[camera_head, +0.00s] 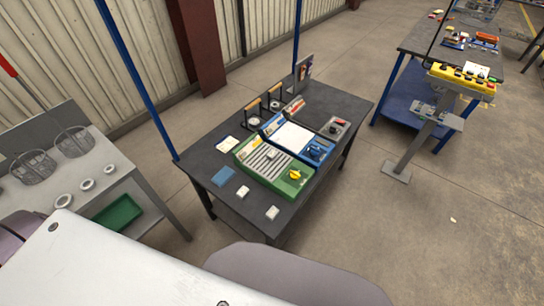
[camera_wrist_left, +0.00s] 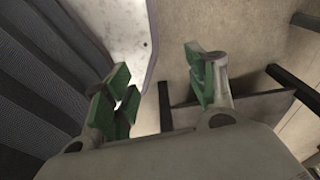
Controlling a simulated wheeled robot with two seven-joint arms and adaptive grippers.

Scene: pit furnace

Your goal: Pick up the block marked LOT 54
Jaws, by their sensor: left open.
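Two small pale blocks lie near the front edge of the dark table in the head view, one nearer the middle (camera_head: 243,191) and one closer to the front corner (camera_head: 272,212). Any marking on them is too small to read, so I cannot tell which is LOT 54. My left gripper (camera_wrist_left: 156,82) is open and empty in the left wrist view, its green-padded fingers apart above the floor. It is out of the head view, and neither block shows in the wrist view. My right gripper is not in view.
The dark table (camera_head: 330,102) also holds a blue pad (camera_head: 222,175), a green panel with a yellow knob (camera_head: 268,165) and a blue panel (camera_head: 293,137). A grey bench with wire baskets (camera_head: 73,141) stands left. A yellow control box (camera_head: 461,81) stands right. Open floor lies between.

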